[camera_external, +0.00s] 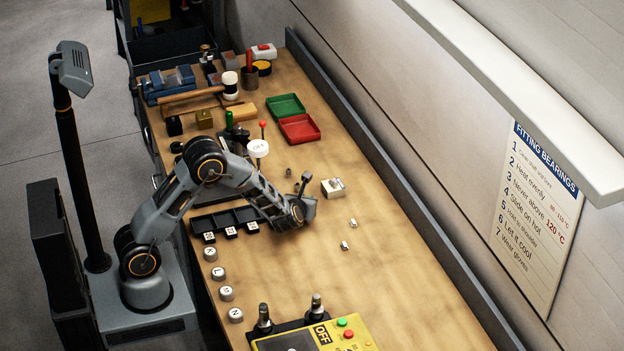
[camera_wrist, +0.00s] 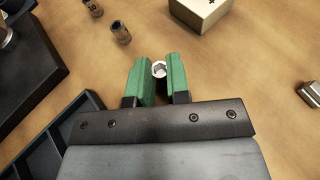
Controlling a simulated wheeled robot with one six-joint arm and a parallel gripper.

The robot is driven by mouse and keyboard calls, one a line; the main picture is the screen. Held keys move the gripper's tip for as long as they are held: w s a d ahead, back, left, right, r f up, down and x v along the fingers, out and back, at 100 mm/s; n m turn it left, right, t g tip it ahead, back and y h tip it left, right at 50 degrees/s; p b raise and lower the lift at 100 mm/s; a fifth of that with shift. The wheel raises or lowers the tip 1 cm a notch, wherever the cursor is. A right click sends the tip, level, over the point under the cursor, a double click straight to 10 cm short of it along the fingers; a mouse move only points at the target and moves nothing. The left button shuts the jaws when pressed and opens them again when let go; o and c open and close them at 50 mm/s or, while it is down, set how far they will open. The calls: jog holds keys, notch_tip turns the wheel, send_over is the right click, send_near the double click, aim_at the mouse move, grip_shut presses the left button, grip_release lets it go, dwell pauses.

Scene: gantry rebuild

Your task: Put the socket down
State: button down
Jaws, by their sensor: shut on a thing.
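In the wrist view my gripper (camera_wrist: 158,72) has its two green fingers closed on a socket (camera_wrist: 159,69). The socket's pale open end with a hex hole faces the camera between the fingertips. The wood bench top shows beyond it, and I cannot tell whether the socket touches the bench. In the external view the end of my arm (camera_external: 305,208) is over the middle of the bench (camera_external: 400,290), right of the black compartment tray (camera_external: 224,219). The fingers and the held socket are hidden there.
Two other sockets (camera_wrist: 121,34) stand ahead in the wrist view. A pale block (camera_wrist: 200,10) is beyond, and a small metal piece (camera_wrist: 309,94) lies right. The tray (camera_wrist: 50,132) is close at lower left. A yellow control box (camera_external: 325,335) stands at the front; the bench between is clear.

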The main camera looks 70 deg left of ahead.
jog(key=shift+f, duration=0.1)
jog(key=shift+f, duration=0.15)
jog(key=c, duration=1.1)
grip_release()
